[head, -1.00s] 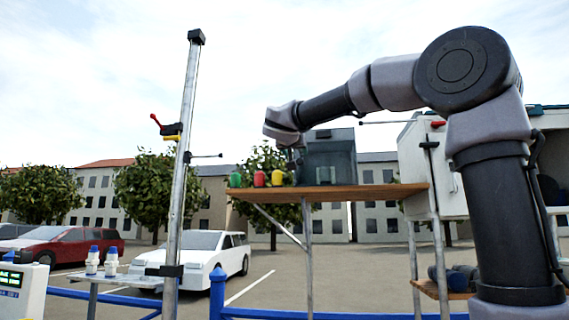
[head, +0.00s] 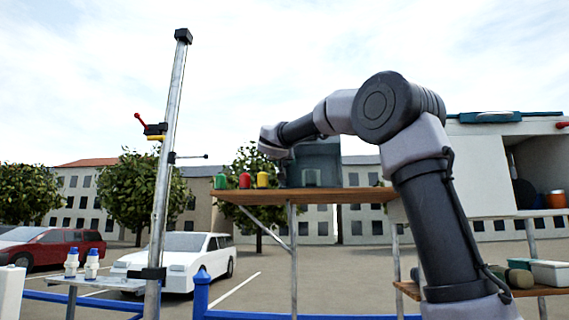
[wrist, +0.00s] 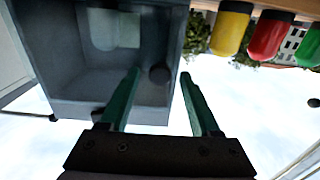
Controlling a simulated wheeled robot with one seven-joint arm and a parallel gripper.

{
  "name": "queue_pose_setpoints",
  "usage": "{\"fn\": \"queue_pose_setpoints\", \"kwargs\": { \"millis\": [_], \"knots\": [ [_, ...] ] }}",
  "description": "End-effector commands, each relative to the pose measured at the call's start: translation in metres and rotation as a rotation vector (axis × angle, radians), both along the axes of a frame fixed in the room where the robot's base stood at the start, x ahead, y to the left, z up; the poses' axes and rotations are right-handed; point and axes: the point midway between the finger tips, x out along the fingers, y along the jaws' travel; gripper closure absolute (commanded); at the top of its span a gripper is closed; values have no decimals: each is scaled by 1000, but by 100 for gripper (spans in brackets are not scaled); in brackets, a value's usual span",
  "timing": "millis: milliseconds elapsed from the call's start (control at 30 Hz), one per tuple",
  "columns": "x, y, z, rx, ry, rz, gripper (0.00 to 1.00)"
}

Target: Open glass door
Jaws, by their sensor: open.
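The grey box with the glass door (head: 322,160) stands on a wooden shelf, partly behind my arm in the head view. In the wrist view, which is upside down, the glass door (wrist: 80,85) fills the upper left. A dark round knob (wrist: 160,74) shows at its edge. My gripper (wrist: 160,76) is open and empty, with its two green fingers pointing at the box. The knob appears between the fingertips; I cannot tell whether they reach around it. The door looks shut. In the head view the fingers are too small to make out.
Green, red and yellow jars (head: 245,181) stand on the wooden shelf (head: 300,195) left of the box. A metal pole (head: 168,170) with small levers rises at left. A white cabinet (head: 482,170) is at right, with a blue railing (head: 202,295) below.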

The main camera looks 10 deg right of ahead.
Motion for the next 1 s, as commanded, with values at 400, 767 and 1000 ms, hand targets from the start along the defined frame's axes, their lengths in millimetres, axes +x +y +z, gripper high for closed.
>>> {"fn": "queue_pose_setpoints", "kwargs": {
  "millis": [400,767,1000],
  "knots": [
    [0,0,0,0,0,0,100],
    [0,0,0,0,0,0,100],
    [0,0,0,0,0,0,100]
  ]
}}
